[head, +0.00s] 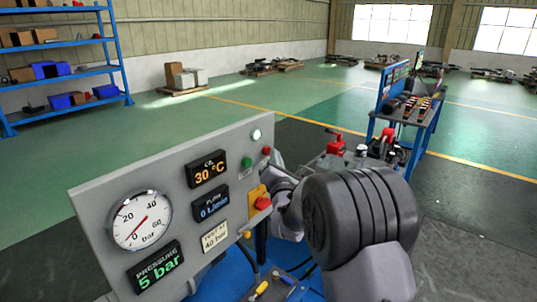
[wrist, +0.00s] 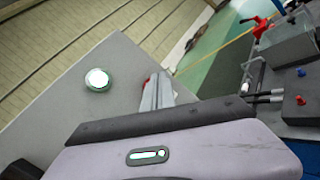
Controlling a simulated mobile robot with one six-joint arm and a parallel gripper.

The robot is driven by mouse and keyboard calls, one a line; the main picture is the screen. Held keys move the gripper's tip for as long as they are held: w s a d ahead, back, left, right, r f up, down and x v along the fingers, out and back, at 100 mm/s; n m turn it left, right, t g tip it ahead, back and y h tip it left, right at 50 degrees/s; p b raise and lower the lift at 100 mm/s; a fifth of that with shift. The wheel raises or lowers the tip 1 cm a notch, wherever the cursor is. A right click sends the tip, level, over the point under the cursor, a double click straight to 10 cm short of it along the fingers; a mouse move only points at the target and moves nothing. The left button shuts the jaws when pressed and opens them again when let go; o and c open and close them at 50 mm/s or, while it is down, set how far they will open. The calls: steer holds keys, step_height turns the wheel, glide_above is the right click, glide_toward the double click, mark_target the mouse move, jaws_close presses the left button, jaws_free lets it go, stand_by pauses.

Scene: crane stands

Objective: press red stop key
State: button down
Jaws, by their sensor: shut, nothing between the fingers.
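The grey control panel (head: 100,200) stands tilted in the head view. A small red key (head: 266,151) sits near its upper right edge, beside a green key (head: 246,162). A larger red mushroom button (head: 263,203) sits lower on a yellow plate. In the wrist view, my gripper (wrist: 158,80) is shut and empty, its fingertips at the panel face. A thin red edge shows by the tips; most of whatever is red there is hidden, and I cannot tell whether they touch it. In the head view my gripper is mostly hidden by my arm.
A lit round lamp (head: 256,134) is at the panel's top corner; it also shows in the wrist view (wrist: 96,79). A pressure gauge (head: 141,220) and displays fill the panel's left side. A blue workbench (head: 420,125) stands behind; open green floor lies left.

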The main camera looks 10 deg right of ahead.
steer(key=shift+w+a, duration=0.35)
stand_by(1.1)
steer(key=shift+s+d+b, duration=0.1)
steer(key=shift+b, duration=0.2)
steer(key=shift+s+d+b, duration=0.45)
steer(key=shift+s+d, duration=0.1)
steer(key=s+d+b, duration=0.2)
steer(key=s+d, duration=0.1)
steer(key=shift+s+d+b, duration=0.25)
steer(key=shift+b, duration=0.1)
